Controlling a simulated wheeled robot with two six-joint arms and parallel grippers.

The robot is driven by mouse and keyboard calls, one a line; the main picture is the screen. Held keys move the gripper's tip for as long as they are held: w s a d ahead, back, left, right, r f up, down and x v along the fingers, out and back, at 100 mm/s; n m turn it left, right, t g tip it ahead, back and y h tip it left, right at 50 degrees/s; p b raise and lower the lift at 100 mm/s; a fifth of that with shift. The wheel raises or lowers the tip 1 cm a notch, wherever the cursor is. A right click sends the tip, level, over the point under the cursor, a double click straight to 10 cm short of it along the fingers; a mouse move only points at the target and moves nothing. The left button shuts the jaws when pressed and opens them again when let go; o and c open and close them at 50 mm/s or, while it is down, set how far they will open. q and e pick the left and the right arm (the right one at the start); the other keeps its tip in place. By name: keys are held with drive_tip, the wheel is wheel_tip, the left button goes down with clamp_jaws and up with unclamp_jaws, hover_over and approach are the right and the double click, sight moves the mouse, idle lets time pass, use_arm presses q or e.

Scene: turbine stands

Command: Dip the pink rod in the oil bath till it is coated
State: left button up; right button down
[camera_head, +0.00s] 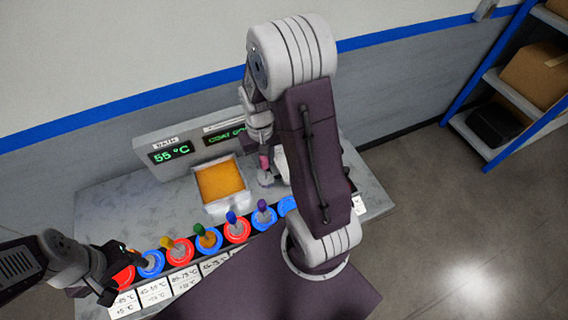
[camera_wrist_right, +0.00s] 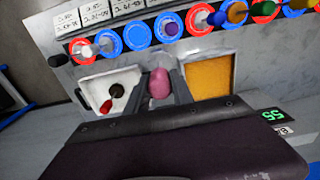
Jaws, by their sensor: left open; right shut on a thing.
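The oil bath (camera_head: 221,184) is a pale square tray filled with orange liquid, in front of the display panel. It also shows in the right wrist view (camera_wrist_right: 208,78). My right gripper (camera_wrist_right: 161,76) is shut on the pink rod (camera_wrist_right: 160,84); the rod's rounded pink end shows between the fingers. In the head view the pink rod (camera_head: 264,162) is just right of the bath, apart from the orange liquid. A pale grey part shows below it; what that is I cannot tell. My left gripper (camera_head: 117,262) is open near the left end of the rod row.
A row of red and blue ring holders (camera_head: 180,251) with coloured rods runs along the front. A second pale tray (camera_wrist_right: 106,92) holds a red and a dark rod. The panel (camera_head: 190,147) reads 55 °C; the coat display is partly hidden by my right arm.

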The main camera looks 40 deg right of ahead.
drive_tip(key=w+a+p, duration=0.2)
drive_tip(key=w+a, duration=0.3)
drive_tip(key=w, duration=0.4)
drive_tip(key=w+a+p, duration=0.1)
drive_tip(key=w+a, duration=0.5)
drive_tip(key=w, duration=0.3)
wheel_tip(320, 180, down, 9)
drive_tip(key=b, duration=0.5)
drive_tip(key=shift+d+r+b, duration=0.2)
drive_tip(key=shift+b, duration=0.1)
drive_tip(key=shift+s, duration=0.1)
wheel_tip(320, 180, down, 8)
drive_tip(key=b, duration=0.5)
drive_tip(key=shift+r, duration=0.25)
wheel_tip(320, 180, up, 16)
drive_tip(key=p, duration=1.2)
